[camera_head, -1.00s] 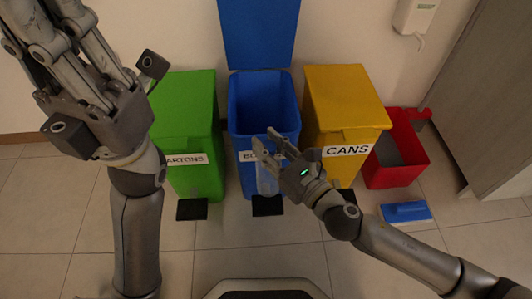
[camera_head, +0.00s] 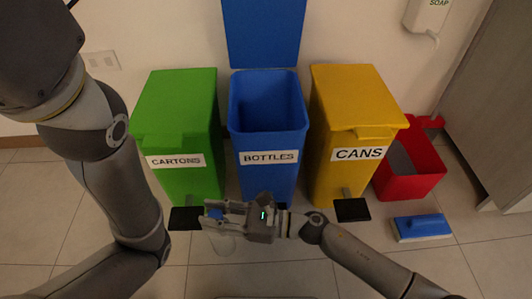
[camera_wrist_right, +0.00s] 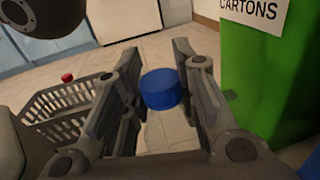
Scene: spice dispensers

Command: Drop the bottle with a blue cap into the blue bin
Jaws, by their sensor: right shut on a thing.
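The bottle is clear with a blue cap (camera_wrist_right: 160,88). In the right wrist view the cap sits between the two fingers, and the see-through body (camera_wrist_right: 158,132) hangs below. My right gripper (camera_head: 222,212) points left in the head view and is shut on the bottle. It holds the bottle low, in front of the bins; the faint body (camera_head: 223,243) shows under the fingers. The blue bin (camera_head: 270,128), labelled BOTTLES, stands behind and above the gripper in the picture. Its lid (camera_head: 262,32) is up and its mouth is open. My left gripper is out of view.
The green CARTONS bin (camera_head: 178,105) and yellow CANS bin (camera_head: 352,95) flank the blue bin, lids closed. A red bin (camera_head: 412,180) and a blue-topped pad (camera_head: 422,226) lie right. The wrist view shows a grey basket (camera_wrist_right: 62,110) with a red-capped item (camera_wrist_right: 67,77).

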